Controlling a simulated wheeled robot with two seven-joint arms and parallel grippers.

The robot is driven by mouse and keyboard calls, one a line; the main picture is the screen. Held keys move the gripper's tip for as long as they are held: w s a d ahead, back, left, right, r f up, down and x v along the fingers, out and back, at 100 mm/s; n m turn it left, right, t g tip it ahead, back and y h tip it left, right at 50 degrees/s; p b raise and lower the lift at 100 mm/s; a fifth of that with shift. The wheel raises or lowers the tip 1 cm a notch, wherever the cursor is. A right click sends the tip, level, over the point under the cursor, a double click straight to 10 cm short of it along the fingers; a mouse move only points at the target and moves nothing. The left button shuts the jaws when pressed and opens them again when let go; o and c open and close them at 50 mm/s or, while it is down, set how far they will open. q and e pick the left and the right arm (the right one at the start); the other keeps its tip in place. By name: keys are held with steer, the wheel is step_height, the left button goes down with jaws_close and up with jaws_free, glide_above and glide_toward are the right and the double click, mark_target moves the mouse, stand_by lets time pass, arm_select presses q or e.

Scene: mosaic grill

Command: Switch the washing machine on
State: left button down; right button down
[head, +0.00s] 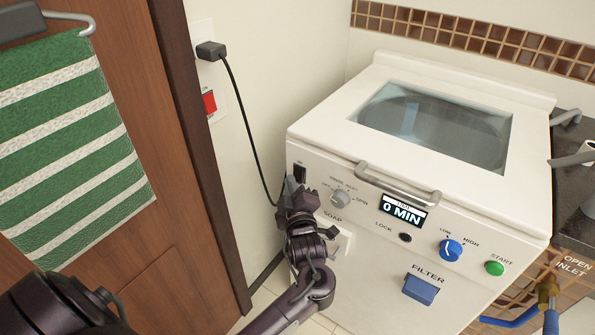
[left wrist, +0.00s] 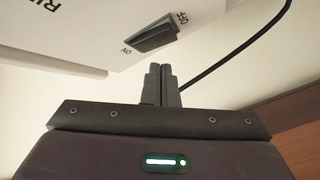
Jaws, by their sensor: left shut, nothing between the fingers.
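The white washing machine (head: 331,158) stands against the wall with a glass lid on top. Its black rocker switch (head: 300,172) is at the upper left of the front panel. In the left wrist view the rocker switch (left wrist: 158,37) has ON and OFF marked at its two ends; I cannot tell for sure which end is pressed. The lit display (head: 403,210) reads 0 MIN. My left gripper (head: 294,187) is shut and empty, just below the switch. Its fingers (left wrist: 163,80) appear close to the switch; contact is not clear. My right gripper is not in view.
The panel also has a grey dial (head: 341,198), blue knob (head: 451,250), green START button (head: 494,268), blue filter cover (head: 421,289) and protruding handle (head: 398,185). A black plug (head: 210,50) with its cable, a red wall switch (head: 209,102) and a wooden door (head: 125,110) are at left.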

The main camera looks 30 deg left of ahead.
arm_select(q)
steer(key=s, duration=0.1)
steer(key=s+p, duration=0.1)
steer(key=s, duration=0.2)
steer(key=shift+s+a+f, duration=0.2)
steer(key=shift+s+f, duration=0.1)
steer(key=shift+s, duration=0.1)
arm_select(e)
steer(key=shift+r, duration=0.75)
